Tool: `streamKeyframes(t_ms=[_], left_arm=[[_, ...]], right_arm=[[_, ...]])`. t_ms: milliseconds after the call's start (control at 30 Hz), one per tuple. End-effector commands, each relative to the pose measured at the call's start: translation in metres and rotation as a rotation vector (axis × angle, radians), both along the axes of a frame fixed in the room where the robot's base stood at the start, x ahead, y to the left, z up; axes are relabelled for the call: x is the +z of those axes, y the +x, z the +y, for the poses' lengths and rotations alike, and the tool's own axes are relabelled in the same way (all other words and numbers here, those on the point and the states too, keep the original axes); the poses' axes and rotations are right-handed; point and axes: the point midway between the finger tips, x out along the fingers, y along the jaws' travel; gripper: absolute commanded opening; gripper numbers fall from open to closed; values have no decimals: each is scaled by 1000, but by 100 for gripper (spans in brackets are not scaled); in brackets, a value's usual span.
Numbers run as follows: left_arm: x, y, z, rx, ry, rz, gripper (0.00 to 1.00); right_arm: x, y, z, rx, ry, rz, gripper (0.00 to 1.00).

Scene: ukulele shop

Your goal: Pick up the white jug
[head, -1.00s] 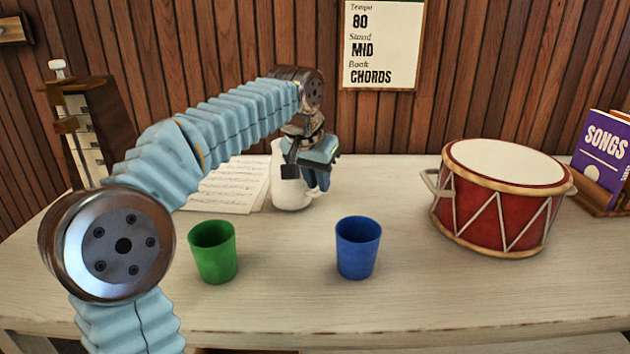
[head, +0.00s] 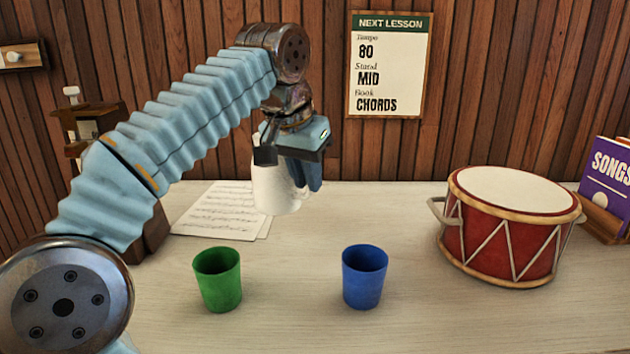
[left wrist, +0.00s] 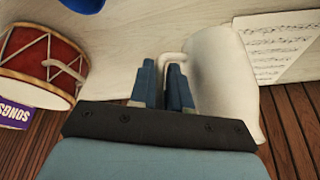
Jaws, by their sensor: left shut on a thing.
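The white jug (head: 272,190) hangs in the air above the back of the table in the head view. My left gripper (head: 311,180) is shut on it at its right side, and partly hides its upper part. In the left wrist view the jug (left wrist: 222,85) is just right of the fingers (left wrist: 163,85), with its handle between them. My right gripper is in neither view.
On the table (head: 300,330) stand a green cup (head: 218,280) and a blue cup (head: 364,277) in front of the jug. A red drum (head: 508,235) stands at the right, near purple song books (head: 608,185). Sheet music (head: 222,210) lies behind the green cup.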

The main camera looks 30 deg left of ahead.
Motion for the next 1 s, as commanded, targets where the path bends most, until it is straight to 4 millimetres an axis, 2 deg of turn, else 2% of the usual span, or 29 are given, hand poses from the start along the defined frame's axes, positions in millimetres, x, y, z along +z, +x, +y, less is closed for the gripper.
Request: streamKeyframes(t_ms=[200, 433, 700, 1000], left_arm=[[12, -25, -4, 0, -1, -4, 0], [20, -44, -7, -1, 0, -3, 0], [26, -56, -9, 0, 0, -2, 0], [27, -59, -10, 0, 0, -2, 0]], right_arm=[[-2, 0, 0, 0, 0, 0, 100], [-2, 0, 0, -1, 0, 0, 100], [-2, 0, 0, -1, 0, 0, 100], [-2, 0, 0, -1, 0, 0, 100]])
